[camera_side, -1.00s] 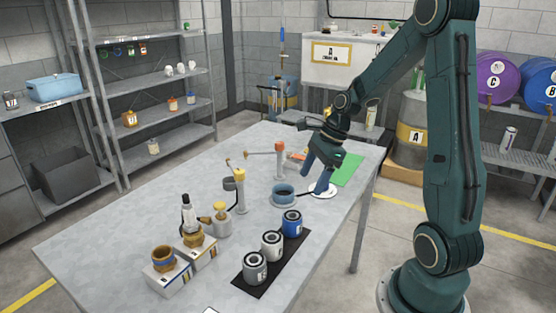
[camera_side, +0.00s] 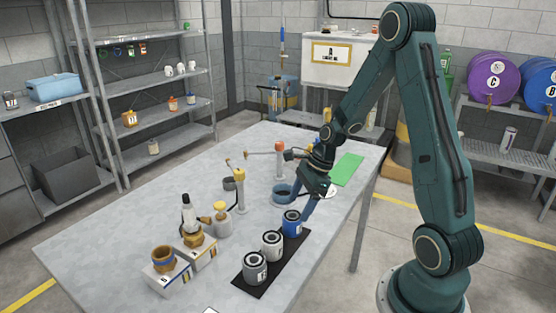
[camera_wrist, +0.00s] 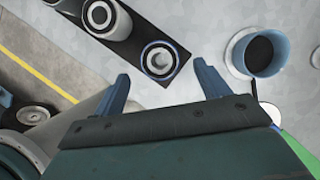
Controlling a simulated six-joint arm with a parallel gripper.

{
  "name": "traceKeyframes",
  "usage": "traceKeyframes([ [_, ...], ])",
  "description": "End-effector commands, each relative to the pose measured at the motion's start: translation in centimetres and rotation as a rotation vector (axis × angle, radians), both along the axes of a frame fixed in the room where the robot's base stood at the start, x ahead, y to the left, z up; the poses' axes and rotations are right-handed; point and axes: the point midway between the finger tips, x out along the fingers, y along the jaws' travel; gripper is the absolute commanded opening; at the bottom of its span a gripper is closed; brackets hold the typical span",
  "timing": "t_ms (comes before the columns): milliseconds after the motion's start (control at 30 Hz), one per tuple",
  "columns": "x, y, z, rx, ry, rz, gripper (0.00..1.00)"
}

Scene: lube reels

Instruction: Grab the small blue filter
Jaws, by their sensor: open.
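The small blue filter (camera_side: 292,223) is a short upright can, blue with a pale ringed top. It stands at the far end of a black mat (camera_side: 247,287), and in the wrist view the blue-rimmed filter (camera_wrist: 147,66) shows from above. My gripper (camera_side: 304,212) has blue fingers pointing down, close to the filter and partly overlapping it in the side view. In the wrist view my gripper (camera_wrist: 162,70) is open and empty, with the filter seen between and just beyond the fingertips. Whether a finger touches it cannot be told.
A white can (camera_side: 272,244) and a grey can (camera_side: 255,267) stand in line on the same mat. A blue cup (camera_wrist: 262,54) stands close to the right finger. A green sheet (camera_side: 347,169) lies behind. Bottles and boxes stand on the left of the table.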

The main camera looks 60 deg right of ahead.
Motion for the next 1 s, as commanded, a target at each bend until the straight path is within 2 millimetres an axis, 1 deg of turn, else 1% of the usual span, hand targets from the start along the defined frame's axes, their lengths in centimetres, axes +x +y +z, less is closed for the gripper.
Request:
traceKeyframes([
  [367, 0.1, 0.2, -0.6, 0.001, 0.001, 0.001, 0.75],
  [467, 0.4, 0.5, -1.3, 0.002, 0.002, 0.001, 0.75],
  [800, 1.3, 1.5, -4.3, 0.002, 0.002, 0.002, 0.75],
  [1000, 1.5, 1.6, -5.0, -0.001, 0.000, 0.001, 0.75],
])
